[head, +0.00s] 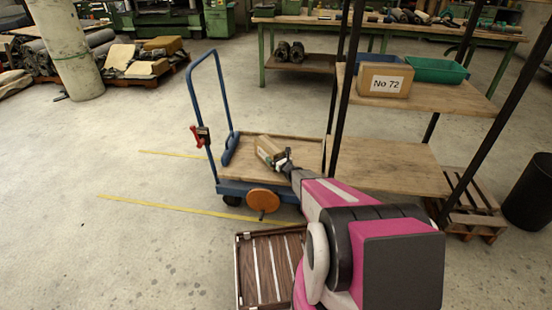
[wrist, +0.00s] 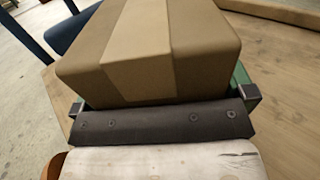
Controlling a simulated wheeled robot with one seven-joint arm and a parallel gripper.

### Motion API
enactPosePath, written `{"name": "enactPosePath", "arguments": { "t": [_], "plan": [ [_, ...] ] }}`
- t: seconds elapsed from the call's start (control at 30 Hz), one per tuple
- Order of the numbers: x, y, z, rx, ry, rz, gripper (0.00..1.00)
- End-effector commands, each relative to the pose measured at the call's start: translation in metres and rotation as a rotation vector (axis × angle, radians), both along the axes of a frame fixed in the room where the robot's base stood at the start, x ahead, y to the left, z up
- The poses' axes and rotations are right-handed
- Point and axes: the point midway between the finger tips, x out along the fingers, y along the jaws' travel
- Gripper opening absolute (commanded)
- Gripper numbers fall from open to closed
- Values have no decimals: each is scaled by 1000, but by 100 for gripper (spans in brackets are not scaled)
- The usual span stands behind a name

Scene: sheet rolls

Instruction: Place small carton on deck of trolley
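The small carton (head: 265,148) is a brown box with a lighter tape strip, at the trolley in the head view. In the wrist view the carton (wrist: 150,55) fills the space ahead of my palm. My gripper (head: 284,160) has a finger at each side of it, with green pads partly showing, and appears shut on it (wrist: 163,100). The trolley has a blue frame, a tall blue handle and a wooden deck (head: 302,150). The carton is over the deck; whether its underside touches the wood is hidden.
A rack (head: 395,178) with black posts stands right of the trolley. It bears a larger carton marked No 72 (head: 385,80) and a green bin (head: 437,70). A brown slatted crate (head: 268,268) is near my arm. Floor left of the trolley is clear.

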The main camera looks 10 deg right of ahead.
Motion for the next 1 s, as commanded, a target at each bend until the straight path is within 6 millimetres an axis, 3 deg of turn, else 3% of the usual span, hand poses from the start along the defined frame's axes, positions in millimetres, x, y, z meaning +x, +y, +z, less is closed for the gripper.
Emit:
{"name": "enactPosePath", "arguments": {
  "t": [0.33,0.47,1.0],
  "plan": [
    [0,0,4,0,0,0,100],
    [-11,-5,4,0,1,-1,100],
    [-96,-48,4,0,1,-1,100]
  ]
}}
